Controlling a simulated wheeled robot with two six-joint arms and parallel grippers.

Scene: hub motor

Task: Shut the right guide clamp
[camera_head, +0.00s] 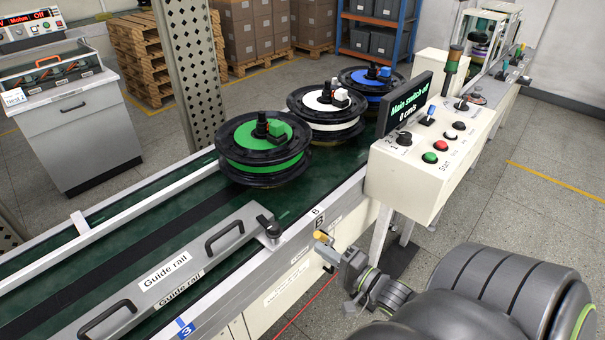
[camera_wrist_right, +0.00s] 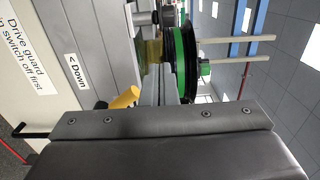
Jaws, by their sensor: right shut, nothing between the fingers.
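An orange-yellow handle (camera_head: 321,235), apparently the right guide clamp's lever, sticks out beside the conveyor's near side. In the right wrist view the handle (camera_wrist_right: 125,97) lies tilted, just left of my fingers. My right gripper (camera_head: 328,249) is shut and empty, with its tips close to the handle; I cannot tell whether they touch. The gripper fingers also show in the right wrist view (camera_wrist_right: 164,85). The guide rail (camera_head: 170,275) lies along the belt, with a dark knob (camera_head: 268,226) at its right end. The clamp's fixing is largely hidden. My left gripper is out of view.
Wheel hubs with green (camera_head: 264,147), white (camera_head: 326,108) and blue (camera_head: 372,82) faces stand on the belt (camera_head: 130,232). The control box (camera_head: 425,165) with its screen stands right of my gripper. A black hooked handle (camera_wrist_right: 35,132) projects from the conveyor's side.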

